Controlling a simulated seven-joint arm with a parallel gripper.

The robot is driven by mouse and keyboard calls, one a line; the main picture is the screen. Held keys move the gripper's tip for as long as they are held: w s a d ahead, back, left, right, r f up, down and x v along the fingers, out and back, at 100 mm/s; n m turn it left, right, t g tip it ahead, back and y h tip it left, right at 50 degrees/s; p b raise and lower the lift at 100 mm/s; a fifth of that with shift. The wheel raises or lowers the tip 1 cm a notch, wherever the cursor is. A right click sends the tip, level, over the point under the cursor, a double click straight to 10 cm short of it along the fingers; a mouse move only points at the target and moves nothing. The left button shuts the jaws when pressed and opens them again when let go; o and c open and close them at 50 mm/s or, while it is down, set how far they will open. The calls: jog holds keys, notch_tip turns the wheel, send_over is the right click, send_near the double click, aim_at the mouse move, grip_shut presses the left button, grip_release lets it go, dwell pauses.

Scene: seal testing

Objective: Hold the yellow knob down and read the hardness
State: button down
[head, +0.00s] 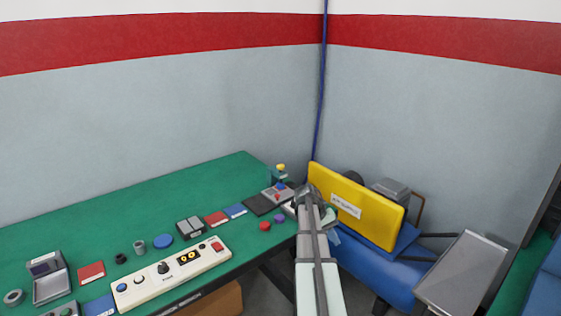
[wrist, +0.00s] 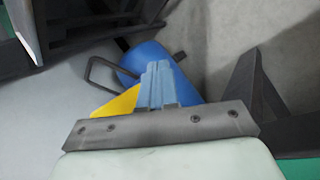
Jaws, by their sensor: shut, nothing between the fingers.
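A small yellow knob (head: 281,167) tops a small device at the far right end of the green table in the head view. A blue part and a red part show just below it. My gripper (wrist: 158,68) is shut and empty, its blue-grey fingers together in the wrist view. In the head view my arm reaches up near the table's right end, to the right of and in front of the knob. The knob does not show in the wrist view. No readable hardness value shows on the knob's device.
The green table (head: 150,205) carries a cream box (head: 140,291) with an amber display, colored blocks and a grey case (head: 50,287).

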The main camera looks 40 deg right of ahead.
jog(key=w+d+r+m, duration=0.35)
jog(key=d+r, duration=0.25)
jog(key=r, duration=0.2)
notch_tip(320, 180, up, 23)
jog(key=m+t+y, duration=0.3)
jog(key=m+t, duration=0.3)
jog(key=m, duration=0.1)
send_over(281, 165)
jog(key=shift+s+a, duration=0.25)
jog(key=shift+a, duration=0.2)
jog(key=shift+f, duration=0.2)
jog(key=f, duration=1.3)
jog(key=shift+w+d+f, duration=0.2)
jog(key=shift+d+f, duration=0.1)
jog(key=shift+f, duration=0.1)
